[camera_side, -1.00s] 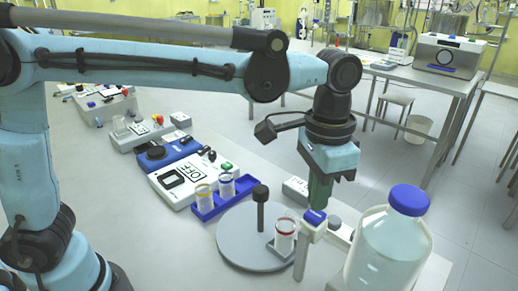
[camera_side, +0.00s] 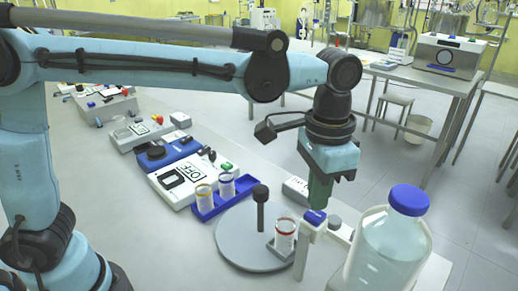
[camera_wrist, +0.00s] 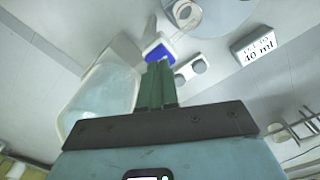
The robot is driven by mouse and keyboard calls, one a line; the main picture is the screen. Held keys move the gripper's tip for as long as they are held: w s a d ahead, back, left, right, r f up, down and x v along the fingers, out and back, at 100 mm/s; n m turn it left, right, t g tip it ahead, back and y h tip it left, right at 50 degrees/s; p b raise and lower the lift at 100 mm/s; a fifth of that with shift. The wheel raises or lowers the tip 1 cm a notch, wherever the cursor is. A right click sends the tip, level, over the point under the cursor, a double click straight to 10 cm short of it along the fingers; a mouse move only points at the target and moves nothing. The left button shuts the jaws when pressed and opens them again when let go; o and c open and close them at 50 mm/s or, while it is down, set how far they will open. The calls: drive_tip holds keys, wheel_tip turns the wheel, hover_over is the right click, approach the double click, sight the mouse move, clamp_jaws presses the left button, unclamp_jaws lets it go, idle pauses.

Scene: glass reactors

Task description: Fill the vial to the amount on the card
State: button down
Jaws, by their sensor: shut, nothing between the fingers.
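A clear vial with a red ring (camera_side: 285,232) stands upright in a small holder on a grey round plate (camera_side: 232,240); its liquid level is too small to read. In the wrist view the vial (camera_wrist: 184,12) is at the top edge. Beside it stands a white dispenser post with a blue top (camera_side: 314,217), also in the wrist view (camera_wrist: 157,53). My gripper (camera_side: 319,206) is shut and empty, its green fingertips (camera_wrist: 157,66) right at the blue top; contact is unclear. The card (camera_wrist: 255,46) in the wrist view reads "40 ml", its upper line blurred.
A large bottle of clear liquid with a blue cap (camera_side: 385,255) stands close right of the post. A blue rack (camera_side: 210,210) with two vials and a white device with an "OFF" display (camera_side: 185,182) are to the left. A black-knobbed post (camera_side: 260,205) stands on the plate.

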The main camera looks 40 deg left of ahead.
drive_tip(key=shift+f, duration=0.15)
drive_tip(key=shift+f, duration=0.9)
idle(7.0)
